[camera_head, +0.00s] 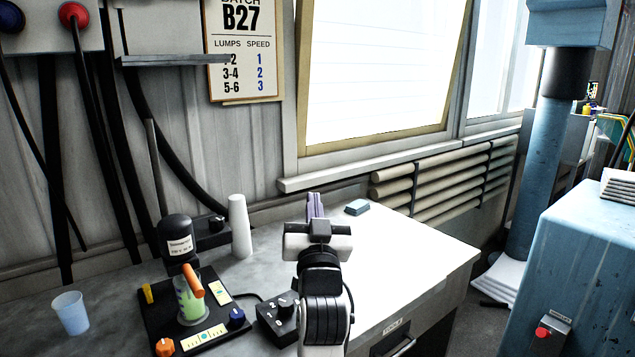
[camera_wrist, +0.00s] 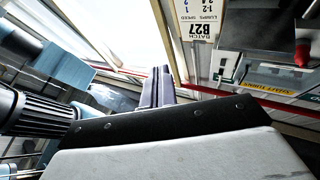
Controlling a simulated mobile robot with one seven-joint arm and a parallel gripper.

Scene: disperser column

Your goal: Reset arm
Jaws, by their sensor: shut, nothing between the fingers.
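My gripper (camera_head: 314,206) is raised in front of the bench in the head view, with its two purple-grey fingers pointing up and lying together. It holds nothing. In the wrist view the closed fingers (camera_wrist: 157,88) show at the middle, past the black and white gripper body. My arm rises from the bottom of the head view and covers part of the bench top (camera_head: 420,248).
A disperser (camera_head: 178,240) with a green-filled beaker (camera_head: 190,300) stands on a black base at left. A cup (camera_head: 70,312), white cone (camera_head: 239,226), dial box (camera_head: 280,316) and blue block (camera_head: 357,207) are on the bench. A blue machine (camera_head: 580,260) stands at right.

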